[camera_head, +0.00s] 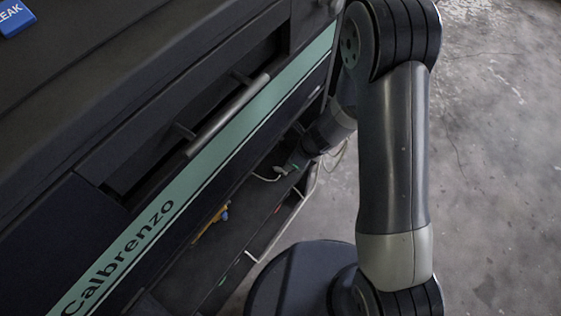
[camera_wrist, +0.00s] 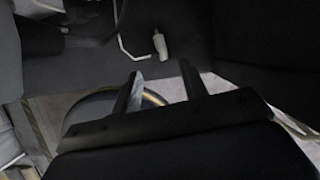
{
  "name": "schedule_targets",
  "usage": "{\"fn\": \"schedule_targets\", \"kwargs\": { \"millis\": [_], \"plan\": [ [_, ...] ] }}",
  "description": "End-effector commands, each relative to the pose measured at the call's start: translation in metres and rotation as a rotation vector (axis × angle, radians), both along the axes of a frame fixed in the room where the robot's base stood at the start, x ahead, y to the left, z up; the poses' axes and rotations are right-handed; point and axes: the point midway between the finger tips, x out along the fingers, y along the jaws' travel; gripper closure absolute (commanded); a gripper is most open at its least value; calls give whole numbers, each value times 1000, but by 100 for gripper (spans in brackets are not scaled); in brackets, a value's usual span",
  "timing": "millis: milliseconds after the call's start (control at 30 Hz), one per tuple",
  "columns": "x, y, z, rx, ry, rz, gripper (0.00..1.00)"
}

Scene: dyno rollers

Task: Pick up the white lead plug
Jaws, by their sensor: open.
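The white lead plug (camera_wrist: 160,46) lies on a dark surface in the wrist view, just beyond my gripper's fingertips. A white cable (camera_wrist: 124,38) runs beside it. My gripper (camera_wrist: 159,69) is open and empty, its two dark fingers pointing toward the plug with a gap between them. In the head view my gripper (camera_head: 294,163) reaches into the lower opening of the dark cabinet. A small white piece, apparently the plug (camera_head: 280,170), shows close to it. My gripper partly blocks that spot, so contact cannot be told there.
The dark cabinet (camera_head: 60,195) has a green "Calbrenzo" stripe and a bar handle (camera_head: 228,115) above the opening. A yellow item (camera_head: 212,220) lies on the lower shelf. A blue tag (camera_head: 14,17) is on top. Bare concrete floor (camera_head: 490,150) is free at right.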

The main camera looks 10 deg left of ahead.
Motion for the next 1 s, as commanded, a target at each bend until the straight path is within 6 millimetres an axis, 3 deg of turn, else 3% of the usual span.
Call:
{"fn": "schedule_targets", "kwargs": {
  "millis": [100, 433, 700, 1000],
  "plan": [
    [2, 7, -25, -2, 1, 1, 59],
    [5, 17, -46, -1, -1, 4, 59],
    [9, 30, -83, -2, -1, 6, 59],
    [11, 33, -86, -2, -2, 3, 60]
  ]
}}
